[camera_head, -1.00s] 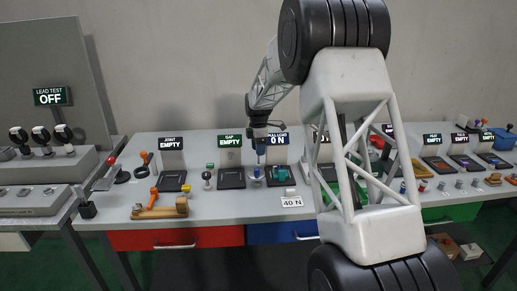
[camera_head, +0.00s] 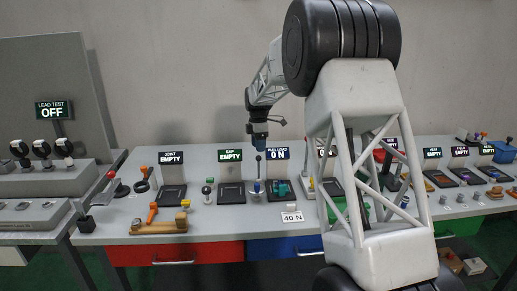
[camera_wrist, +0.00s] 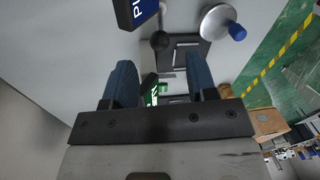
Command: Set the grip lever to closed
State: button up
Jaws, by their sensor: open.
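A thin upright lever with a dark ball knob (camera_head: 258,158) stands in front of the PULL LOAD sign, on the bench; no label naming it as the grip lever is readable. My gripper (camera_head: 259,146) is just above the knob in the head view, fingers pointing down. In the wrist view my gripper (camera_wrist: 161,75) is open, with its blue fingers apart and nothing between them. The dark ball knob (camera_wrist: 160,41) shows ahead of the fingertips, apart from both.
The PULL LOAD sign (camera_head: 277,154) reads 0 N, close behind my gripper. An orange-handled wooden fixture (camera_head: 160,226) sits at the front left. My arm hides part of the right bench.

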jog(key=c, duration=0.5)
jog(key=shift+s+r, duration=0.2)
jog(key=shift+s, duration=0.2)
jog(key=c, duration=0.4)
jog(key=s+r+m+t+y, duration=0.1)
jog(key=s+t, duration=0.1)
jog(key=s, duration=0.1)
jog(key=s+r+m+t+y, duration=0.1)
jog(key=s+r+m+t, duration=0.1)
jog(key=s, duration=0.2)
jog(key=s+d+r+m+t+y, duration=0.1)
jog(key=s+r+t, duration=0.1)
jog(key=s, duration=0.1)
jog(key=shift+s+d+r+m, duration=0.1)
jog(key=shift+s+r+m, duration=0.05)
jog(key=shift+m, duration=0.15)
grip_shut()
jog(key=shift+s+d+r+m+t, duration=0.2)
jog(key=shift+s+m+t, duration=0.15)
jog(key=shift+s, duration=0.2)
